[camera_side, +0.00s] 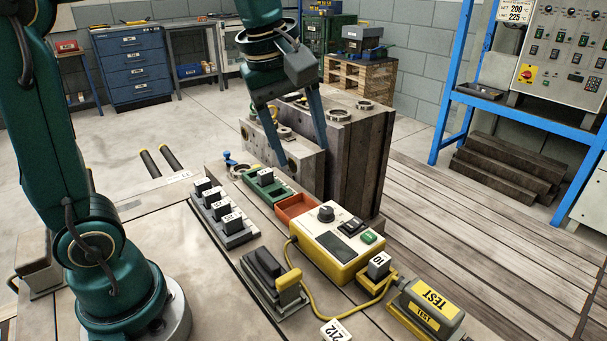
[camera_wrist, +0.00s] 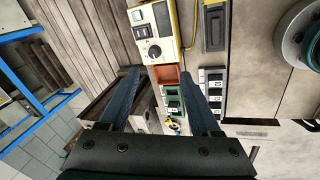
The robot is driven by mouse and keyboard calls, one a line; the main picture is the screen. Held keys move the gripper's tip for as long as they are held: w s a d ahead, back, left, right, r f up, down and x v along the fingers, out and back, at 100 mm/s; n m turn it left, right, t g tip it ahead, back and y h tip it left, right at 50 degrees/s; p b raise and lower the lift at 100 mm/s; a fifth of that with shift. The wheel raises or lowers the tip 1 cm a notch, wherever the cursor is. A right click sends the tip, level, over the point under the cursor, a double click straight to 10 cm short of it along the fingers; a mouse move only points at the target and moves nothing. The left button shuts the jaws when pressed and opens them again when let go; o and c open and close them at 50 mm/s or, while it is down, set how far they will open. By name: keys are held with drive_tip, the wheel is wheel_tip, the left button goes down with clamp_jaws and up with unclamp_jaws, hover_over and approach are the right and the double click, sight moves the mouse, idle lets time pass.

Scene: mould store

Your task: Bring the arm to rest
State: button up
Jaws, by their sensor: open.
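My gripper (camera_side: 293,125) is open, with nothing between its two dark blue fingers. In the side view it hangs in front of the grey steel mould blocks (camera_side: 352,165), above the far end of the bench. In the wrist view the fingers of my gripper (camera_wrist: 167,77) are spread wide, with the orange-red tray (camera_wrist: 166,76) and the green holder (camera_wrist: 172,100) seen between them, farther below. Whether the fingers touch the mould blocks cannot be told; they appear apart.
A blue frame (camera_side: 446,110) with a control panel (camera_side: 562,60) stands at right. Plank floor (camera_side: 470,225) between is clear.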

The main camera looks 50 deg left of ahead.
drive_tip(key=s+d+f+m+t, duration=0.1)
drive_tip(key=s+f+m, duration=0.4)
drive_tip(key=s+m, duration=0.6)
drive_tip(key=m+t, duration=0.1)
drive_tip(key=m, duration=0.2)
drive_tip(key=shift+s+f, duration=0.35)
drive_tip(key=shift+f, duration=0.05)
